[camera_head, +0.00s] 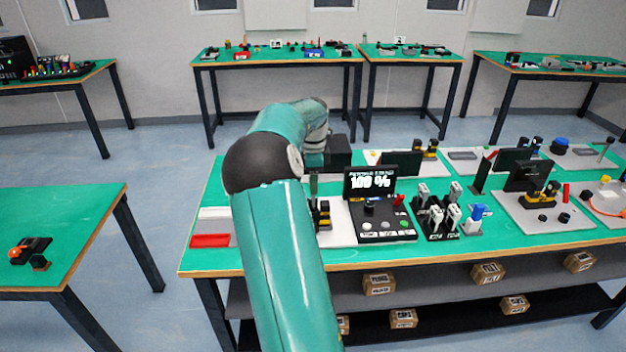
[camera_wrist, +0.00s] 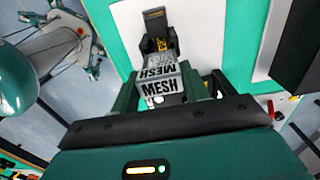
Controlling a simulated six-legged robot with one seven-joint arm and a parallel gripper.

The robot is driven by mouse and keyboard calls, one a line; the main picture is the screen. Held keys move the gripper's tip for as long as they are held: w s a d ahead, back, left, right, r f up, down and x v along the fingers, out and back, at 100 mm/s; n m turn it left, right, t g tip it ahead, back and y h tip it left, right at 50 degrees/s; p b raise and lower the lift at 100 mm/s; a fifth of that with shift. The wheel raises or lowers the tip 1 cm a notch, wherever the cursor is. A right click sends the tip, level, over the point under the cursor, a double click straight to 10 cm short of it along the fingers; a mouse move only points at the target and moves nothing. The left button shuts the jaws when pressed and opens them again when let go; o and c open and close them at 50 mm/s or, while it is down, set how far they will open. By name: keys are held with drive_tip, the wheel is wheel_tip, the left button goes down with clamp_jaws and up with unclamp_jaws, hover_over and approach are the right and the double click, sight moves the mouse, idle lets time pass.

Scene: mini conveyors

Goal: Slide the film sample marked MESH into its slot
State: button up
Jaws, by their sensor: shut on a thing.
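The film sample marked MESH (camera_wrist: 160,87) is a grey piece with the word on two faces, seen in the wrist view. My gripper (camera_wrist: 165,78) is shut on it, with a dark green finger on each side. Just beyond the sample, a black and yellow holder (camera_wrist: 157,38) stands on a white plate (camera_wrist: 198,35). I cannot tell whether the sample touches the holder. In the head view my gripper (camera_head: 313,186) hangs above the black and yellow holder (camera_head: 322,214), partly behind my own arm. The sample itself cannot be made out there.
Right of the holder are a screen (camera_head: 370,182) reading 100 % and a black button panel (camera_head: 384,226). A red tray (camera_head: 210,241) lies at the bench's left end.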

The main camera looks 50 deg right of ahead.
drive_tip(key=shift+f, duration=1.4)
drive_tip(key=shift+f, duration=0.35)
drive_tip(key=shift+f, duration=1.15)
drive_tip(key=o, duration=1)
drive_tip(key=shift+o, duration=0.2)
drive_tip(key=shift+r, duration=0.1)
wheel_tip(320, 180, up, 13)
drive_tip(key=shift+f, duration=0.1)
drive_tip(key=shift+r, duration=0.45)
